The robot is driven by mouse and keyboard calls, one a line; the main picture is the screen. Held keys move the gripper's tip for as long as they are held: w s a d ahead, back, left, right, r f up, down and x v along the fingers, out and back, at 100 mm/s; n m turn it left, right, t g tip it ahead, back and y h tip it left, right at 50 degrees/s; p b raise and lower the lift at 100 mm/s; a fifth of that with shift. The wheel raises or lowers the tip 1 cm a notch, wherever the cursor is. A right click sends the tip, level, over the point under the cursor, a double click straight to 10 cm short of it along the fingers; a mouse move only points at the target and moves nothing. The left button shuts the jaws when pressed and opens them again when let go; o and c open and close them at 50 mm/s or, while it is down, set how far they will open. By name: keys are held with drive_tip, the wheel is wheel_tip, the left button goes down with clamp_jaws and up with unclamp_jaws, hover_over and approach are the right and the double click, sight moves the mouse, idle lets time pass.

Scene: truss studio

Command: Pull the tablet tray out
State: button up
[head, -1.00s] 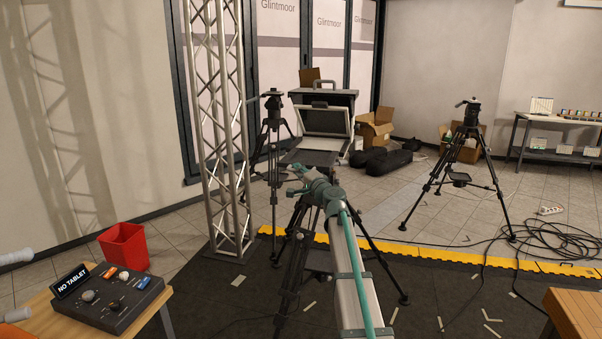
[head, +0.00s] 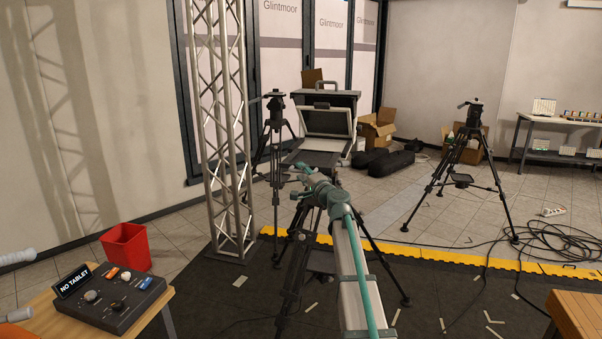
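A dark teleprompter-like unit (head: 330,119) with a slanted framed panel stands on a tripod at the centre back. A flat dark tray-like part (head: 314,160) lies below and in front of the panel; I take it for the tablet tray. Its front edge is partly hidden by the end of my arm. My gripper (head: 301,180) is at the far end of my teal and white arm, just in front of this part in the picture. It is too small to tell whether its fingers are open or touch the tray. A control box (head: 112,302) at the lower left displays "NO TABLET".
A lattice truss (head: 222,130) stands left of the unit. Another tripod (head: 462,165) stands at the right, with loose cables (head: 540,240) on the floor. A red bin (head: 126,248) is at the left. Cardboard boxes (head: 377,133) and black bags (head: 390,162) lie behind.

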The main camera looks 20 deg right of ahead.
drive_tip(key=s+d+f, duration=0.1)
drive_tip(key=s, duration=0.9)
drive_tip(key=shift+s+d+f, duration=0.15)
drive_tip(key=shift+s+d, duration=0.1)
drive_tip(key=shift+s, duration=0.15)
